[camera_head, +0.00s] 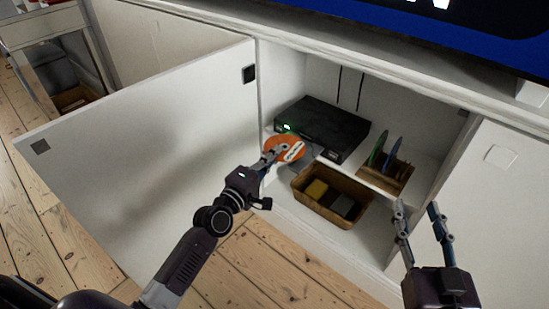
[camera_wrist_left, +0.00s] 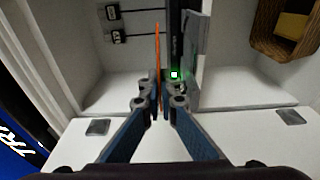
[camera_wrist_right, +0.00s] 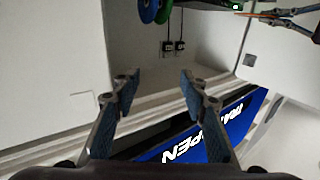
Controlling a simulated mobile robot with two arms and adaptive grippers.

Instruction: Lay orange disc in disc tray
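The orange disc (camera_head: 273,145) is in my left gripper (camera_head: 284,151), in front of the left part of the black disc player (camera_head: 325,122). In the left wrist view the disc (camera_wrist_left: 157,45) is a thin edge-on line between the closed fingers (camera_wrist_left: 160,90). There it lies beside the player's dark body (camera_wrist_left: 174,35) with its green light, with a narrow gap.
A wooden rack (camera_head: 398,180) with blue and green discs stands on the shelf right of the player. A wicker basket (camera_head: 301,193) with several boxes sits below. The open white door (camera_head: 150,150) stands left of my left arm. A blue screen (camera_head: 440,25) is above.

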